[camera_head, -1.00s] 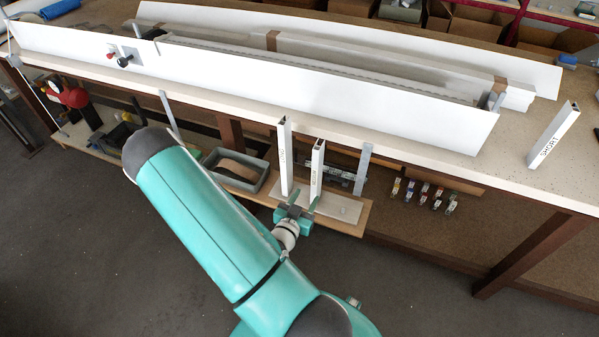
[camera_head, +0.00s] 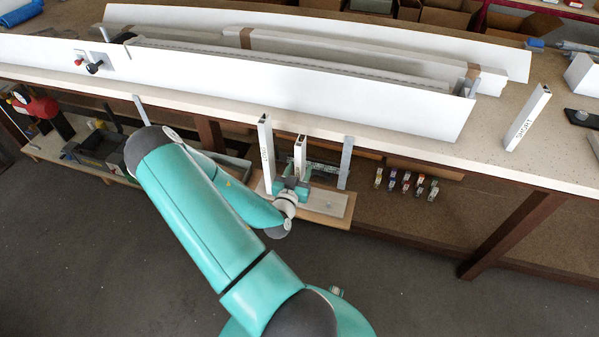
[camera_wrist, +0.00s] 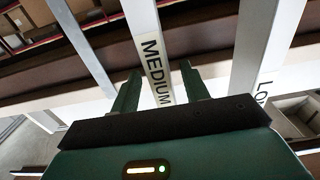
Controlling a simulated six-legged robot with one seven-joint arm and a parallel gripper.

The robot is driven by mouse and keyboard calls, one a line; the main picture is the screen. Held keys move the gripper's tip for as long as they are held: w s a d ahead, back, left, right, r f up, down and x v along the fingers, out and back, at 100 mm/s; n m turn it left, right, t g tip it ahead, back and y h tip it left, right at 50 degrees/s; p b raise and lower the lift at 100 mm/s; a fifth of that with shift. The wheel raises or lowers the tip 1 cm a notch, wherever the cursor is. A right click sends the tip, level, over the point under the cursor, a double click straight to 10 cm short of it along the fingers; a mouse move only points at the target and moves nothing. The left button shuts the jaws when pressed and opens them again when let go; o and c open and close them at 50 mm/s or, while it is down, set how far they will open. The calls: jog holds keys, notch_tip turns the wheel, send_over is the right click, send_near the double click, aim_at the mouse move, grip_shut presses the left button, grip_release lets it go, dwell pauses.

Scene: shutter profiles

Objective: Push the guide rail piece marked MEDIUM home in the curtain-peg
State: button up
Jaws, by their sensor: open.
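The MEDIUM guide rail piece (camera_head: 300,150) is a pale upright bar on the low wooden peg board (camera_head: 318,222) below the bench. Its MEDIUM label shows in the wrist view (camera_wrist: 154,62). My gripper (camera_head: 290,175) is open in front of its lower part. In the wrist view the two fingers (camera_wrist: 160,82) flank the bar on either side, with gaps visible. I cannot tell how far they reach around it. The LONG piece (camera_head: 265,145) stands upright to its left in the head view, and on the right in the wrist view (camera_wrist: 254,50). My gripper hides the MEDIUM piece's foot.
A grey metal upright (camera_head: 345,162) stands right of the MEDIUM piece. The bench (camera_head: 410,150) runs behind, carrying long white panels (camera_head: 290,85) and the leaning SHORT piece (camera_head: 527,118). A grey tray (camera_head: 235,165) lies left; several small coloured items (camera_head: 405,182) sit right.

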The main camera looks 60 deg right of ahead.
jog(key=d, duration=0.3)
jog(key=shift+w+d+r, duration=0.1)
jog(key=shift+w+d, duration=0.15)
jog(key=shift+w, duration=0.05)
jog(key=shift+c, duration=0.4)
grip_shut()
jog(key=shift+r, duration=0.15)
